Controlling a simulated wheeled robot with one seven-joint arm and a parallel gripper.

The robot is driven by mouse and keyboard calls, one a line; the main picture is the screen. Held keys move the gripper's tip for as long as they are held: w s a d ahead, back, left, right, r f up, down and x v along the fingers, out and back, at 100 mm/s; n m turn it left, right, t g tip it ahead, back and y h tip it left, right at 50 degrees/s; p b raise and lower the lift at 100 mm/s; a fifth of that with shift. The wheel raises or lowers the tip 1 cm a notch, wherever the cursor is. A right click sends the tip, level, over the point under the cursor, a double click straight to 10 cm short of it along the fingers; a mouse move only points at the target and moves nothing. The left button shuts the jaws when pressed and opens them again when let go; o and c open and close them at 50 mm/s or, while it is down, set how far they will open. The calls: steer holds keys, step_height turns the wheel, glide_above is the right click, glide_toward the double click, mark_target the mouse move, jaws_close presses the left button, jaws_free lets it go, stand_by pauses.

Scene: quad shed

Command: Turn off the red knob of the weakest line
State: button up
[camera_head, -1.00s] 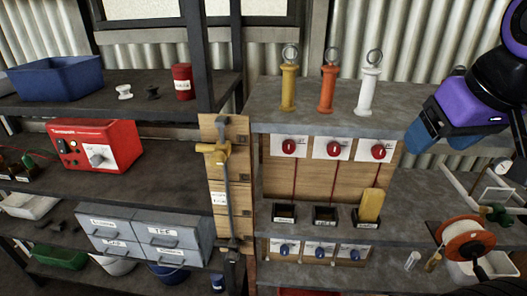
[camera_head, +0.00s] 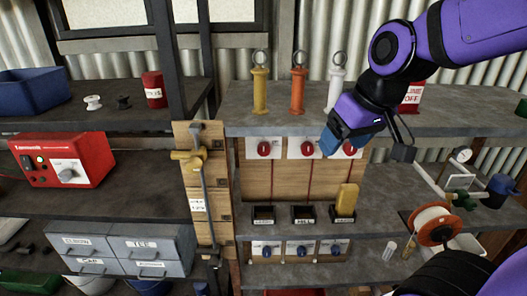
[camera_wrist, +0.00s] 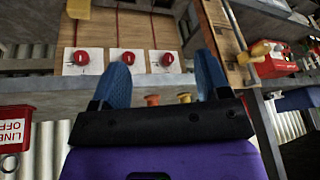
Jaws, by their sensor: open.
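Three red knobs sit on white plates in a wooden panel: the left knob (camera_head: 264,148), the middle knob (camera_head: 307,148) and the right knob (camera_head: 350,147), partly hidden by my gripper. A dark red line runs down from the knobs toward black bins. A yellow block (camera_head: 346,198) stands in the right bin (camera_head: 344,218); the left bin (camera_head: 263,215) and middle bin (camera_head: 303,214) show no block. My gripper (camera_head: 347,143) is open and empty, before the panel's right part. In the upside-down wrist view, the knobs (camera_wrist: 128,57) appear beyond its blue fingers (camera_wrist: 162,74).
Yellow, orange and white ringed posts (camera_head: 298,90) stand on the shelf above. Blue knobs (camera_head: 304,249) sit below the bins. A wooden post with a brass lever (camera_head: 190,156) borders the left.

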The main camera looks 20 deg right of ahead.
steer(key=w+a+f+n+g, duration=0.1)
steer(key=w+a+f, duration=0.1)
steer(key=w+f, duration=0.5)
steer(key=n+t+h, duration=0.8)
steer(key=n+t, duration=0.6)
steer(key=n, duration=0.6)
glide_toward(264, 152)
steer(key=x, duration=1)
steer(key=shift+w+d, duration=0.1)
steer(key=shift+w, duration=0.25)
steer(key=c, duration=0.9)
